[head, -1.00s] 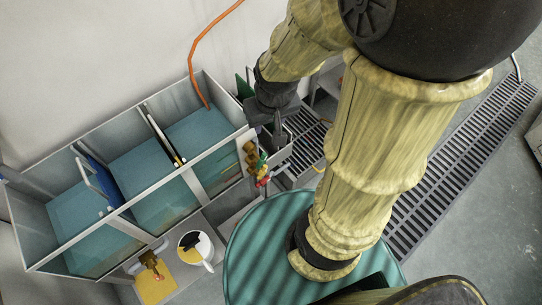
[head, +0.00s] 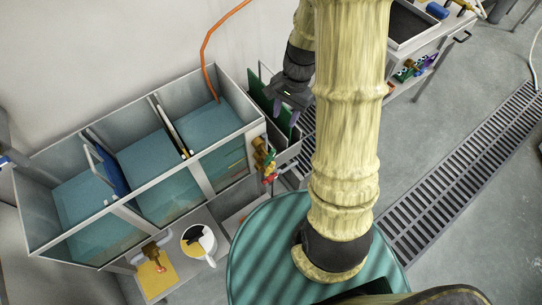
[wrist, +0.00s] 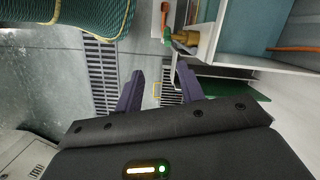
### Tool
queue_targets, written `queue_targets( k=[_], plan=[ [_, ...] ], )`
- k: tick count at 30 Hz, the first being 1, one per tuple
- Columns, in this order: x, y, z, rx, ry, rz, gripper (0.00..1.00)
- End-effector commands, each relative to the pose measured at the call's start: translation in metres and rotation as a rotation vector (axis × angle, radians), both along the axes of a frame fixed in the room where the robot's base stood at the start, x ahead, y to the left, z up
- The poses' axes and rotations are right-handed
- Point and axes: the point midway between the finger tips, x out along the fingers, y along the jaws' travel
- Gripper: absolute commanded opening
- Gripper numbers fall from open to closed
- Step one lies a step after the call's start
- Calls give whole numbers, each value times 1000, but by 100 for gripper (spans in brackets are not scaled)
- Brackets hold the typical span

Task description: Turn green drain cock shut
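The drain cock is a brass fitting (head: 259,150) on the outer right end of the tank's front wall, with a small green part (head: 267,165) and a red part beside it. In the wrist view the brass body (wrist: 187,38) and the green part (wrist: 167,37) are at the top, beyond the fingertips. The exact handle angle is too small to tell. My gripper (head: 287,112) is above and right of the cock in the head view, apart from it. In the wrist view its two purple fingers (wrist: 160,82) are spread with nothing between them.
The three-part water tank (head: 120,205) stands against the wall, with an orange hose (head: 204,60) in its right compartment. A green drum (head: 245,255) stands close in front of the cock. A dark green panel (head: 256,88) is beside my gripper. A cart (head: 420,40) stands at the upper right.

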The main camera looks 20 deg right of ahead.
Motion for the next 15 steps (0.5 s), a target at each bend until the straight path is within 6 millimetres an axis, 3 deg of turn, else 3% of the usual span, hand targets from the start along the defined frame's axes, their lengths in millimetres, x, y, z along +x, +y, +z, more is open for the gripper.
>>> queue_targets(
  k=[1, 6, 10, 15],
  plan=[
    [8, -7, -18, 27, 49, -104, 39],
    [26, -20, -54, 98, 171, -382, 39],
    [32, -25, -65, 123, 214, -477, 39],
    [33, -25, -66, 126, 218, -489, 39]
  ],
)
